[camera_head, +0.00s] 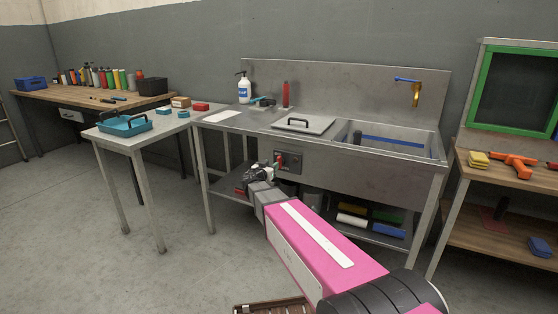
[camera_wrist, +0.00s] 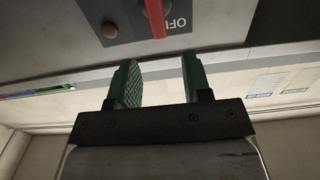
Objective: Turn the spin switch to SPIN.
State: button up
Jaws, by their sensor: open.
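The spin switch (camera_wrist: 156,18) is a red lever-like handle at the top of the wrist view, on a grey panel (camera_wrist: 80,25). An upside-down "OFF" label (camera_wrist: 180,22) is printed beside it; no SPIN label shows. In the head view the switch (camera_head: 280,160) is on a dark plate on the front of the steel sink unit. My gripper (camera_wrist: 162,80) is open and empty, its two green fingers apart and pointing at the panel just short of the red handle. In the head view my gripper (camera_head: 262,173) is close in front of the plate, partly covering it.
The sink unit (camera_head: 345,175) has a lid (camera_head: 305,123) and an open basin. A steel side table (camera_head: 150,140) with a blue tray stands left. A wooden shelf unit (camera_head: 500,168) stands right.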

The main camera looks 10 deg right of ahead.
aim_at(278, 159)
jog(key=x, duration=0.8)
jog(key=shift+w+d, duration=0.1)
jog(key=shift+w, duration=0.05)
jog(key=shift+c, duration=0.3)
jog(key=c, duration=0.5)
